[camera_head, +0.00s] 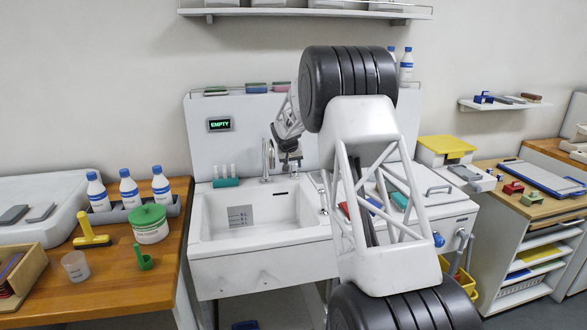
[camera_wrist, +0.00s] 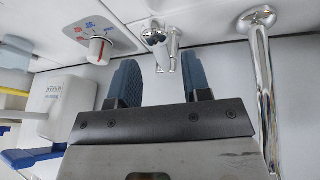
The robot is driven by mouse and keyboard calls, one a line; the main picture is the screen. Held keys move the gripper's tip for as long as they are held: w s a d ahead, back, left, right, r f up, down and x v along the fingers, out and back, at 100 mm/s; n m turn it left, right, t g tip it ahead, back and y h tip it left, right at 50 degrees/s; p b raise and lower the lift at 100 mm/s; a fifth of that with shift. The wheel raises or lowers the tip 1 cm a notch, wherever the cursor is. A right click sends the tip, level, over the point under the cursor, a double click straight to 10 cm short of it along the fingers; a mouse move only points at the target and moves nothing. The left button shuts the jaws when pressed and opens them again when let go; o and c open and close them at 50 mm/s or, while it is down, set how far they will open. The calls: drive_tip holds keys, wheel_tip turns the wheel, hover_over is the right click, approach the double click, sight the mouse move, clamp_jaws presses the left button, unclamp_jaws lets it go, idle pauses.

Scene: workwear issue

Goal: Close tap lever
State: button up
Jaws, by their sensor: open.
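The chrome tap (camera_head: 266,160) stands upright at the back of the white sink (camera_head: 215,252). In the wrist view a long chrome pipe (camera_wrist: 263,95) runs along the right side. A short chrome fitting (camera_wrist: 161,45), which looks like the tap lever, sits just beyond my fingertips and shows between them. My gripper (camera_head: 290,160) is just right of the tap in the head view. In the wrist view my gripper (camera_wrist: 160,75) shows two dark blue fingers spread apart with nothing held between them. I cannot tell whether a finger touches the lever.
A white dial with a red mark (camera_wrist: 98,48) is left of the fitting in the wrist view. A teal rack of tubes (camera_head: 226,182) stands left of the tap. An "EMPTY" display (camera_head: 219,125) is on the back panel. Bottles (camera_head: 129,188) stand on the left counter.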

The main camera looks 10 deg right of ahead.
drive_tip(key=shift+v, duration=2.45)
drive_tip(key=shift+c, duration=0.2)
drive_tip(key=shift+s+d, duration=0.1)
drive_tip(key=shift+d, duration=0.15)
drive_tip(key=c, duration=0.7)
drive_tip(key=shift+s+d+r, duration=0.1)
drive_tip(key=shift+d, duration=0.2)
clamp_jaws()
drive_tip(key=s+d+r+y, duration=0.2)
drive_tip(key=d+r+y, duration=0.3)
drive_tip(key=d, duration=0.4)
drive_tip(key=shift+r+t+y, duration=0.15)
drive_tip(key=shift+t+y, duration=0.15)
drive_tip(key=shift+s, duration=0.1)
